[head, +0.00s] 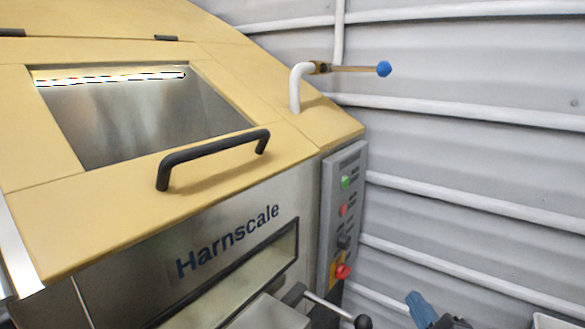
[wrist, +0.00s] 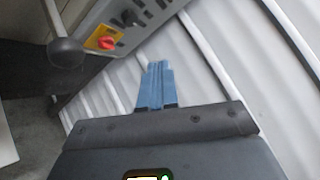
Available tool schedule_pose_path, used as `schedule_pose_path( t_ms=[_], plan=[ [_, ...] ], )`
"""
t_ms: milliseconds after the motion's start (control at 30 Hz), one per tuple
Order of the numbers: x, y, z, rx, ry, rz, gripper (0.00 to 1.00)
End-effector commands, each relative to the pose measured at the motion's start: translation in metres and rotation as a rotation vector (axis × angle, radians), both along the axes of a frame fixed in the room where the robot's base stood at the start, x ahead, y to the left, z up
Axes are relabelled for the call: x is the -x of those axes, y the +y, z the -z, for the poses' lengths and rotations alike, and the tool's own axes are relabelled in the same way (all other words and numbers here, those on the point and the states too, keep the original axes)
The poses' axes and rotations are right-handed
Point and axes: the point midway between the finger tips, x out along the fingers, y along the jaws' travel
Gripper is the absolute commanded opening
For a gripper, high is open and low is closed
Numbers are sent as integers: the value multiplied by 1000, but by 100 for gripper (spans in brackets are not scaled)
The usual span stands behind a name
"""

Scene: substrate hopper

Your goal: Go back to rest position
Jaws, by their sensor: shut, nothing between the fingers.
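My gripper (head: 419,306) shows at the bottom edge of the head view, right of the hopper machine (head: 130,235). Its blue fingers also show in the wrist view (wrist: 156,84), side by side, shut with nothing between them. They are apart from the machine, with the ribbed wall (wrist: 205,75) behind them. Most of my arm is out of the head view.
A ball-ended lever (wrist: 67,52) juts out left of my gripper. A blue-tipped valve lever (head: 384,69) sits above.

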Motion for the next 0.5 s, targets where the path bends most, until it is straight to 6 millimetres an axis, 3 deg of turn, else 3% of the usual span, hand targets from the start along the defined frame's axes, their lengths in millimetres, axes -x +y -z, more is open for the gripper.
schedule_pose_path(
  t_ms=[267,500],
  plan=[
    [73,5,41,275,45,42,0],
    [173,7,68,687,98,59,0]
  ],
)
